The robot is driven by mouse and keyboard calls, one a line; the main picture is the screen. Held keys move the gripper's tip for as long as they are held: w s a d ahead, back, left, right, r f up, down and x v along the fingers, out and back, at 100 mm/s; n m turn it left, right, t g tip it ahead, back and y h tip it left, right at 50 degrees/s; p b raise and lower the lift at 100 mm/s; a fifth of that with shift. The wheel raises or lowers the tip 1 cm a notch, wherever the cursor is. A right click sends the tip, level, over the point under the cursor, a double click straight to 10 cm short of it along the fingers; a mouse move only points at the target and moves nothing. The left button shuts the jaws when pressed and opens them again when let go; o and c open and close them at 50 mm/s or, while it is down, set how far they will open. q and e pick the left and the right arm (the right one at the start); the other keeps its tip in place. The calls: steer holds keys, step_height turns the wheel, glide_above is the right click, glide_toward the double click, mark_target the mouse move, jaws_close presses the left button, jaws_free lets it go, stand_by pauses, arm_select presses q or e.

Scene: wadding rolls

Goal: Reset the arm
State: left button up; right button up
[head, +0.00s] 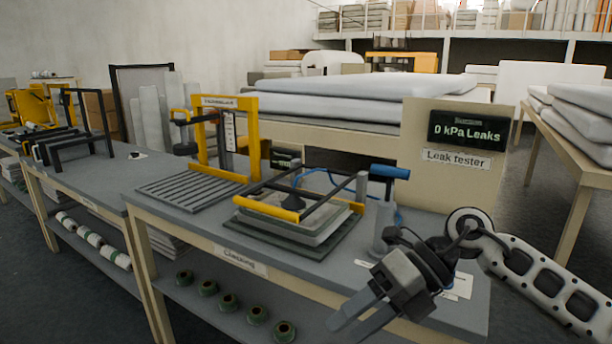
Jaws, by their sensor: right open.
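My right gripper (361,319) is at the lower right in the head view, over the front right edge of the grey workbench (200,219). Its two fingers point down and left, apart, with nothing between them. My right arm comes in from the right edge. My left gripper is not in view. The leak tester fixture (297,214), with a black and yellow frame and a blue handle (389,171), stands on the bench to the left of and behind the gripper, apart from it.
A leak tester sign with a display reading "0 kPa Leaks" (466,131) stands behind the bench. A slatted grey plate with a yellow frame (199,189) is left of the fixture. Green rolls (228,303) lie on the lower shelf. White slabs (590,115) lie on a right table.

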steer(key=s+a+r+m+t+y, duration=0.35)
steer(key=a+m+y, duration=0.4)
steer(key=y, duration=0.25)
steer(key=d+f+m+t+h, duration=0.5)
steer(key=f+m+t+h, duration=0.25)
steer(key=m, duration=0.65)
steer(key=d+f+m+t+h, duration=0.6)
steer(key=f+m+t, duration=0.2)
steer(key=m, duration=0.6)
steer(key=s+d+f+m+g+h, duration=0.3)
steer(key=s+f+m+g, duration=0.2)
steer(key=s+f, duration=0.4)
step_height(320, 180, down, 2)
steer(key=shift+s+f+g, duration=0.25)
steer(key=shift+s+g, duration=0.05)
steer(key=shift+s, duration=0.1)
steer(key=shift+d+h, duration=0.1)
steer(key=shift+h, duration=0.15)
